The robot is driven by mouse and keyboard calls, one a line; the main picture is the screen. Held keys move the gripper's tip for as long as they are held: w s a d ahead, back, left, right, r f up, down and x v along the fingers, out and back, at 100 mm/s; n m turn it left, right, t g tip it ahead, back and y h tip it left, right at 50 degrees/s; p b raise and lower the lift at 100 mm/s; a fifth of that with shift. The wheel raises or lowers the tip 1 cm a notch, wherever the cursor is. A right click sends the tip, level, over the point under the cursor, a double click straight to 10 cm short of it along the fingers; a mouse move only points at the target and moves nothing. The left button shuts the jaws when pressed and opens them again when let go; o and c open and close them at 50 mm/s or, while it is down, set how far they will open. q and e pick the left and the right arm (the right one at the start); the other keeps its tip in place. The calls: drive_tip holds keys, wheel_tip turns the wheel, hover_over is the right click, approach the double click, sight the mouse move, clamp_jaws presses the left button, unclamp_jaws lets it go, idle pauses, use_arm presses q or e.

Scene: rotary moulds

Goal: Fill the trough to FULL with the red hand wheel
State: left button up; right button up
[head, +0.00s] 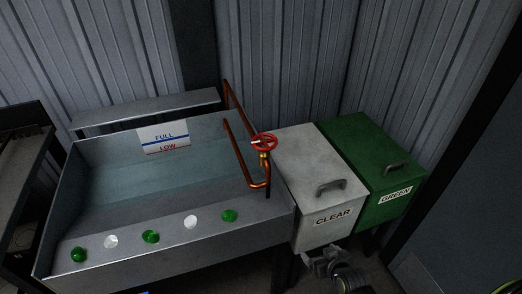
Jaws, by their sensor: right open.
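The metal trough (262,204) stands at the left of the head view. A white sign (163,137) on its back wall reads FULL with a blue line above LOW with a red line. The inside looks grey-blue, and I cannot clearly make out a water level. The red hand wheel (264,142) sits on a brass valve on the copper pipe (243,163) at the trough's right end. My right gripper (322,262) is open, low in front of the CLEAR bin, well below the wheel and apart from it. My left gripper is out of view.
A grey CLEAR bin (310,158) and a green GREEN bin (366,148), both with lidded tops and handles, stand right of the trough. Several green and white round pieces (151,236) line the trough's front ledge. A dark frame (22,160) stands at far left.

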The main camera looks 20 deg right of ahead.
sight(257, 134)
drive_tip(key=w+a+r+n+t+y, duration=0.1)
drive_tip(key=w+a+r+t, duration=0.15)
drive_tip(key=r, duration=0.75)
drive_tip(key=w+a+r+n+t+y, duration=0.1)
drive_tip(key=w+a+r+t, duration=0.15)
drive_tip(key=r, duration=0.85)
drive_tip(key=s+a+r+n+t+y+b, duration=0.1)
drive_tip(key=s+a+r+y, duration=0.1)
drive_tip(key=r, duration=0.5)
drive_tip(key=s+a+r+n+t+y+b, duration=0.1)
drive_tip(key=a+r, duration=0.1)
drive_tip(key=r, duration=0.6)
use_arm(q)
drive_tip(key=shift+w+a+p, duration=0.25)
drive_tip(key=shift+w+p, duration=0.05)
drive_tip(key=shift+p, duration=0.9)
use_arm(e)
drive_tip(key=x, duration=1.7)
drive_tip(key=shift+f, duration=0.15)
drive_tip(key=c, duration=0.9)
drive_tip(key=shift+c, duration=0.3)
